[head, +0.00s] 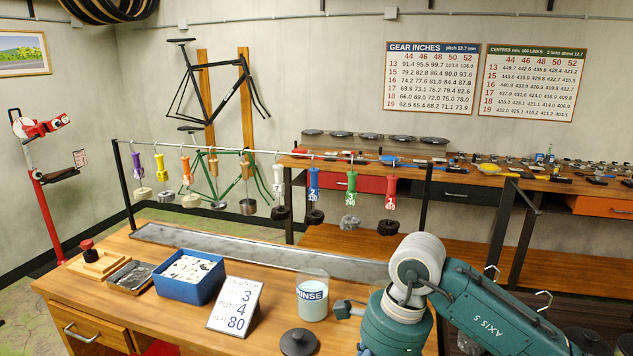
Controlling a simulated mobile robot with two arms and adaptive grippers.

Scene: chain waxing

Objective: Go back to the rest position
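My teal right arm with a pale joint reaches in from the lower right, over the right part of the front bench (262,335). No fingers of my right gripper show. A small dark teal part sticks out to the left of this arm, beside the rinse jar. My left arm and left gripper are not in view.
The bench holds a blue box (189,290), a number card (235,306), a rinse jar (312,296), a black lid (298,342) and a long metal tray (250,249). Colourful tagged hangers with chain bundles (388,226) hang from a rail (230,148) behind.

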